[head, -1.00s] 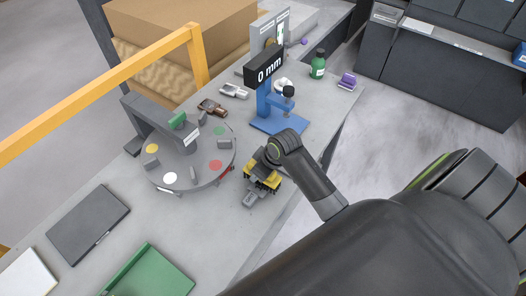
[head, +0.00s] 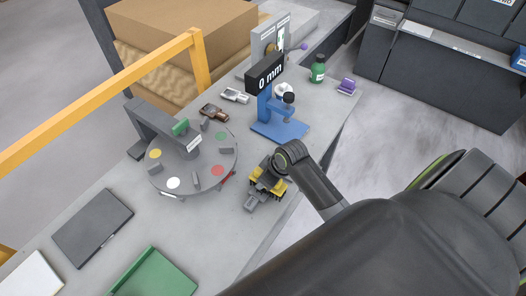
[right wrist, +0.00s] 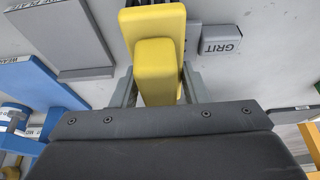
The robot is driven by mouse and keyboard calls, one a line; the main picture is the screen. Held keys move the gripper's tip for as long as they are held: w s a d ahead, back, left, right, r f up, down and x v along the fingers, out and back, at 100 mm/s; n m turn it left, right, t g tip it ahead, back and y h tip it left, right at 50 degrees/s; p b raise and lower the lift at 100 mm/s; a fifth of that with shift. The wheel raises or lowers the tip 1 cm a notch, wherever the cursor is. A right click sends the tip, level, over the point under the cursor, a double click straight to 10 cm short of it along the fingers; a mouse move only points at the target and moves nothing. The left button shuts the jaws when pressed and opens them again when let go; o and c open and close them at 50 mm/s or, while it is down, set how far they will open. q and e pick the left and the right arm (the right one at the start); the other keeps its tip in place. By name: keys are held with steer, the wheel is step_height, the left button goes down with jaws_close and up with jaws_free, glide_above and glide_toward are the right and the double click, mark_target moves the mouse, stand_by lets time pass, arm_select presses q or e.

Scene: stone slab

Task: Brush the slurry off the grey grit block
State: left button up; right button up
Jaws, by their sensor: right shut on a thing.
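My right gripper (head: 262,190) is shut on a yellow-bodied brush (right wrist: 157,72), with dark parts around the yellow in the right wrist view. In the head view it is low over the right side of the grey bench, beside a round turntable; contact with the bench cannot be told. A grey block marked GRIT (right wrist: 220,38) lies up and right of the brush in the right wrist view, apart from it. I cannot make out slurry on its visible faces, nor tell which grey piece it is in the head view. My left gripper is not in view.
The turntable (head: 205,170) carries several small grey pieces and coloured dots. A blue stand (head: 279,128) with a 0 mm display is behind the gripper. A green bottle (head: 318,70) stands farther back. A dark plate (head: 92,226) and green tray (head: 150,276) lie front left.

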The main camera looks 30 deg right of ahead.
mark_target(260, 170)
steer(key=shift+w+a, duration=0.3)
steer(key=shift+w, duration=0.25)
steer(key=shift+w+a, duration=0.15)
steer(key=shift+w, duration=0.25)
steer(key=shift+w+a+p, duration=0.15)
steer(key=shift+w+p, duration=0.15)
steer(key=shift+w, duration=0.05)
steer(key=shift+r+p, duration=0.8)
steer(key=shift+p, duration=0.15)
